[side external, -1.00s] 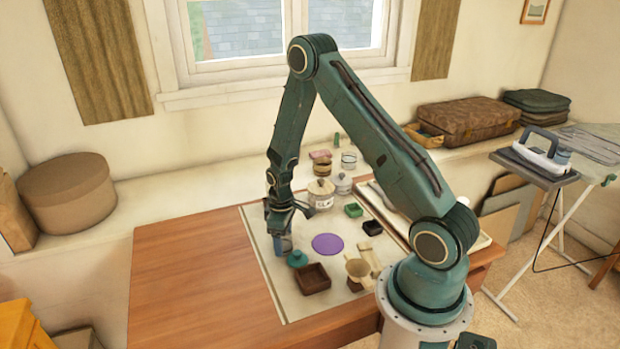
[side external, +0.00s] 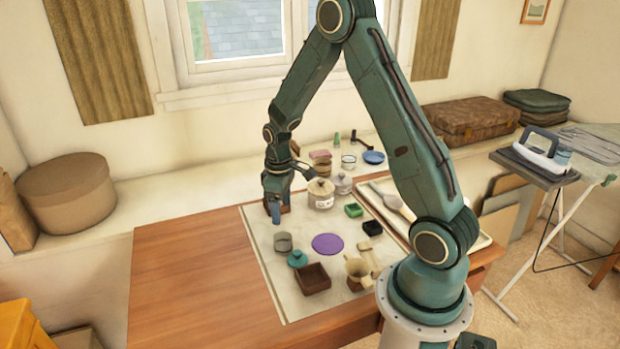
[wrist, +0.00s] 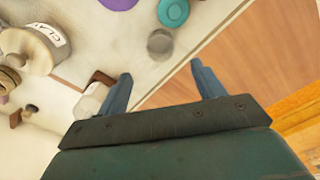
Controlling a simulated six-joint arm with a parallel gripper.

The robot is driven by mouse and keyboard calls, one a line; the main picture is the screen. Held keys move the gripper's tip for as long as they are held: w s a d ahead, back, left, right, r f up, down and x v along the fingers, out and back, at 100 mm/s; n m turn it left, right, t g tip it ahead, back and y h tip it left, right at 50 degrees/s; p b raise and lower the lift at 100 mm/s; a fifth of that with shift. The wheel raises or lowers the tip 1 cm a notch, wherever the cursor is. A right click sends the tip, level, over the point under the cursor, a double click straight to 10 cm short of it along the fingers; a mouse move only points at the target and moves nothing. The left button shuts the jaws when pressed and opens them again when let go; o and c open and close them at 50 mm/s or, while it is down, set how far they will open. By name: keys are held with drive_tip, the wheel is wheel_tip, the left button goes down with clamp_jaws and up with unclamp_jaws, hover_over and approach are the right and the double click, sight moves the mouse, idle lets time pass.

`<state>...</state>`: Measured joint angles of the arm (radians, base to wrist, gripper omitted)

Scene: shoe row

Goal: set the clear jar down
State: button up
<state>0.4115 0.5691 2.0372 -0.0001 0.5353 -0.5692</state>
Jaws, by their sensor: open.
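The clear jar (side external: 282,242) looks like a small grey see-through cylinder. It stands on the pale mat (side external: 266,262), near the mat's left edge and behind the teal round object (side external: 297,258). In the wrist view the jar (wrist: 160,43) shows beyond my fingertips, apart from them. My gripper (side external: 275,218) is above and behind the jar, clear of it. In the wrist view my gripper (wrist: 161,78) has its two blue fingers spread wide with nothing between them.
A dark wooden tray (side external: 313,279) and a purple disc (side external: 327,243) are near the jar. A labelled canister (side external: 320,197) and a small green box (side external: 353,210) stand farther right. A brown object (wrist: 102,78) lies close to my left finger. Bare table is to the left.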

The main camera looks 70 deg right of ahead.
drive_tip(key=shift+r, duration=0.2)
idle(0.5)
drive_tip(key=s+a+r+t, duration=0.1)
drive_tip(key=s+a+r, duration=0.3)
drive_tip(key=r, duration=0.5)
drive_tip(key=s+a+r+t, duration=0.2)
drive_tip(key=a+r, duration=0.3)
drive_tip(key=r, duration=0.3)
drive_tip(key=s+a+r+m+t, duration=0.1)
drive_tip(key=s+a+r, duration=0.2)
drive_tip(key=s, duration=0.3)
drive_tip(key=s+a+r+t, duration=0.1)
drive_tip(key=s+a+r, duration=0.3)
drive_tip(key=s, duration=0.3)
drive_tip(key=shift+s+a+m+t, duration=0.15)
drive_tip(key=shift+s+m+t, duration=0.15)
drive_tip(key=shift+m, duration=0.1)
drive_tip(key=shift+o, duration=0.4)
drive_tip(key=shift+r, duration=0.1)
drive_tip(key=shift+w, duration=0.2)
